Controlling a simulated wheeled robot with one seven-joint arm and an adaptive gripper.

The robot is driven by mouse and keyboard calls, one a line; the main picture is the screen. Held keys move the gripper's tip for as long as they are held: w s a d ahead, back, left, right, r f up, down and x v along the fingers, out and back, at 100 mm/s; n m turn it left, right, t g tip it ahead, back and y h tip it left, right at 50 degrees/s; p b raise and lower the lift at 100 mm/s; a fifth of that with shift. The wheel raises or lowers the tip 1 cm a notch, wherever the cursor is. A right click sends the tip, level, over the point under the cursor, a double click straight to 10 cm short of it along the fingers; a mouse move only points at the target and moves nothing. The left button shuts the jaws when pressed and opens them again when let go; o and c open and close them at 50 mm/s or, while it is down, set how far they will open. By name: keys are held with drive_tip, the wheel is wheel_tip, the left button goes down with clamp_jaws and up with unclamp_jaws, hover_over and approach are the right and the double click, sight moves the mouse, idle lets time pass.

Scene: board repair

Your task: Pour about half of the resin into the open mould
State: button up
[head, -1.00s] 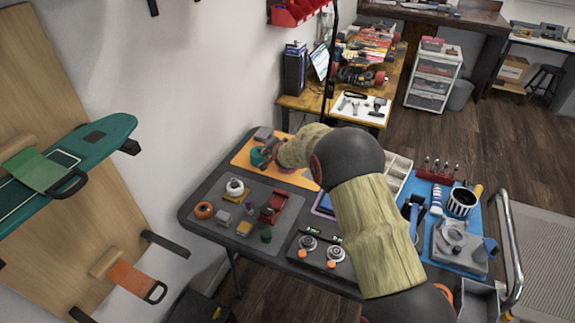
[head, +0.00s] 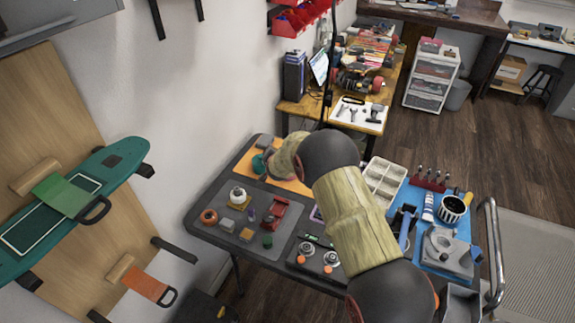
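My arm reaches over the dark table to the orange mat (head: 241,165) at its far left side. My gripper (head: 269,157) is small and mostly hidden by my wrist, so its fingers do not show clearly. A teal item (head: 258,164) sits at the mat beside my gripper; I cannot tell whether they touch. A grey block (head: 264,141) lies at the mat's far edge. I cannot make out which thing holds the resin or which is the open mould.
A grey mat (head: 222,194) holds an orange ring (head: 208,216), a white round pot (head: 238,195), a red tool (head: 278,208) and small blocks. A compartment tray (head: 384,180) and a blue mat (head: 427,257) with a striped cup (head: 453,209) lie right of my arm. A wall with skateboards borders the left.

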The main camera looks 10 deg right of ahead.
drive_tip(key=shift+a+r+p, duration=0.2)
drive_tip(key=shift+r+p, duration=0.35)
drive_tip(key=shift+p, duration=1.1)
drive_tip(key=p, duration=0.3)
drive_tip(key=shift+a+r+n+h, duration=0.2)
drive_tip(key=shift+r+n+h, duration=0.15)
drive_tip(key=shift+n+h, duration=0.05)
drive_tip(key=h+p, duration=0.1)
drive_tip(key=p, duration=0.3)
drive_tip(key=shift+w+a+n+p, duration=0.1)
drive_tip(key=shift+a+n+p, duration=0.2)
drive_tip(key=shift+a+n, duration=0.1)
drive_tip(key=p, duration=0.2)
drive_tip(key=a+r+n+h+p, duration=0.1)
drive_tip(key=p, duration=0.1)
drive_tip(key=shift+w+r, duration=0.1)
drive_tip(key=shift+r, duration=0.2)
drive_tip(key=shift+w+a+f+n+h+p, duration=0.1)
drive_tip(key=shift+a+f+n+h+p, duration=0.15)
drive_tip(key=shift+a+n+h+p, duration=0.35)
drive_tip(key=shift+d, duration=0.1)
